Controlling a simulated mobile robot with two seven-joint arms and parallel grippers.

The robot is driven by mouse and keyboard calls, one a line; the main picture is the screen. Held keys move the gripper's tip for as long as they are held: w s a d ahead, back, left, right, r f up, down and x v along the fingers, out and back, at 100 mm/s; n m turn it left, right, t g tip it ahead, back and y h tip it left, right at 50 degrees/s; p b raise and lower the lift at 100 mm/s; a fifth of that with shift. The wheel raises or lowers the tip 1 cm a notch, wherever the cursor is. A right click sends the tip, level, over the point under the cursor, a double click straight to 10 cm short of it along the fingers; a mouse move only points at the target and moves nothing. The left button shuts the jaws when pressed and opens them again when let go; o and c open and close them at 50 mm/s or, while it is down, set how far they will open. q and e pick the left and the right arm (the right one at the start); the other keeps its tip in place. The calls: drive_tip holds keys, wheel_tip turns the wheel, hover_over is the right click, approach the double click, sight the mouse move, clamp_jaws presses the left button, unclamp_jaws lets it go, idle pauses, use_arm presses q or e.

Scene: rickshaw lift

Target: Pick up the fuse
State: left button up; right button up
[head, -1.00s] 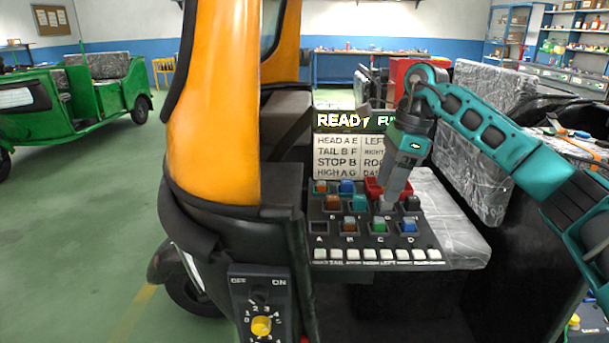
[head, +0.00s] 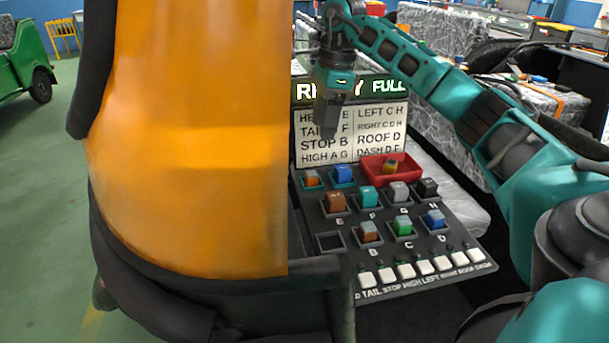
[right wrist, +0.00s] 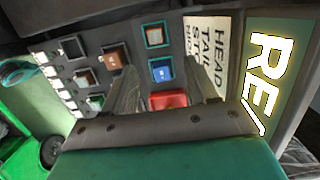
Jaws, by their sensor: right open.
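The black fuse panel (head: 300,212) holds several coloured fuses in sockets. A small red tray (head: 403,177) at its back edge has a yellow-orange fuse (head: 389,168) lying in it. The socket at the near left (head: 330,241) is empty. My right gripper (head: 326,130) is open and appears empty, in front of the label board and above the panel's left back. In the right wrist view, its two fingers (right wrist: 160,68) point towards the panel, with the red tray (right wrist: 168,99) and a blue fuse (right wrist: 162,70) seen between them. My left gripper is out of view.
A white label board (head: 350,133) and a lit display (head: 390,88) stand behind the panel. A row of white switches (head: 420,268) runs along its front. The rickshaw's orange pillar (head: 190,150) blocks the left side. A wrapped grey seat lies behind on the right.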

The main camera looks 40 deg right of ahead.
hover_over(312, 173)
drive_tip(key=d, duration=0.2)
wheel_tip(312, 173, down, 6)
drive_tip(key=shift+s+r+b, duration=0.15)
drive_tip(key=shift+r+b, duration=0.05)
drive_tip(key=shift+b, duration=0.1)
drive_tip(key=shift+a+f+b, duration=0.1)
drive_tip(key=shift+a+f, duration=0.2)
drive_tip(key=shift+f, duration=0.55)
drive_tip(key=shift+a+f+b, duration=0.15)
drive_tip(key=shift+a+f, duration=0.1)
drive_tip(key=shift+f, duration=0.65)
drive_tip(key=shift+a+f+b, duration=0.1)
drive_tip(key=shift+a+f, duration=0.2)
drive_tip(key=shift+f, duration=0.55)
clamp_jaws()
